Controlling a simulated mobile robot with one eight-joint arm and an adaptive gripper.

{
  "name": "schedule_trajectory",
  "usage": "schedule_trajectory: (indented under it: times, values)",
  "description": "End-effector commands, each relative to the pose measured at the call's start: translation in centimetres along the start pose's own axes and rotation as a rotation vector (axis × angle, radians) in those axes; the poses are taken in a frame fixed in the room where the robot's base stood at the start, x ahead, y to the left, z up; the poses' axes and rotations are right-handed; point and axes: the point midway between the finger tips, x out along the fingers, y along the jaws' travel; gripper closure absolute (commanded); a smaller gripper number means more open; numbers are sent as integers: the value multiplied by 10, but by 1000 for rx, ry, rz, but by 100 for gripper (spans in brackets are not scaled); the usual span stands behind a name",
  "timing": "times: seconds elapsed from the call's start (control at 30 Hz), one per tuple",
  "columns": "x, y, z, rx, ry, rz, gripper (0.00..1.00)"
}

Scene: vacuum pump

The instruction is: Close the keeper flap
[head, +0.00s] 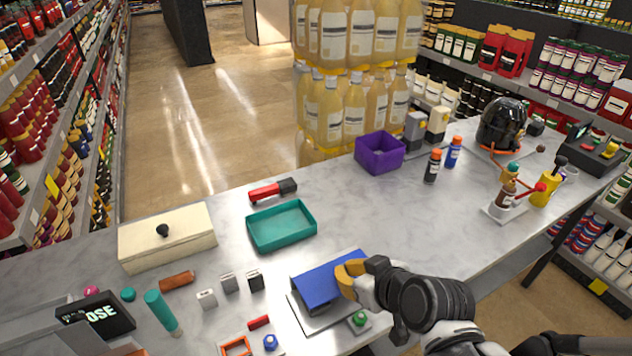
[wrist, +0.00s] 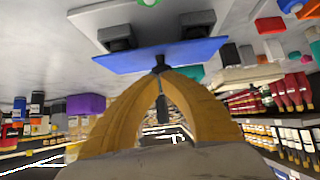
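The keeper flap is a blue plate (head: 332,284) over a pale grey base (head: 318,318) at the front middle of the table. It stands tilted above the base, and part of the base shows below it. In the wrist view the flap (wrist: 125,57) is a blue strip, with two dark blocks (wrist: 117,37) on the base beyond it. My gripper (head: 345,272) is at the flap's right edge in the head view. In the wrist view its yellow fingers (wrist: 160,70) come together at dark tips against the flap's edge. Nothing is clearly pinched between them.
A green button (head: 359,319) sits just right of the base. A teal tray (head: 282,226), a cream box (head: 167,237) and small blocks (head: 229,283) lie to the left. A purple bin (head: 380,152) stands farther back. The table between tray and bin is clear.

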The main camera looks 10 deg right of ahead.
Motion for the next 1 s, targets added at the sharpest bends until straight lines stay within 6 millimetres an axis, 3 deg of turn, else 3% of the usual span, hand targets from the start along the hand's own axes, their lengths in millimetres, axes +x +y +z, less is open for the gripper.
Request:
schedule_trajectory:
  times: [0.77,1.0]
  values:
    - [3,0,6,-1,0,0,100]
    - [-1,0,-3,-1,0,0,100]
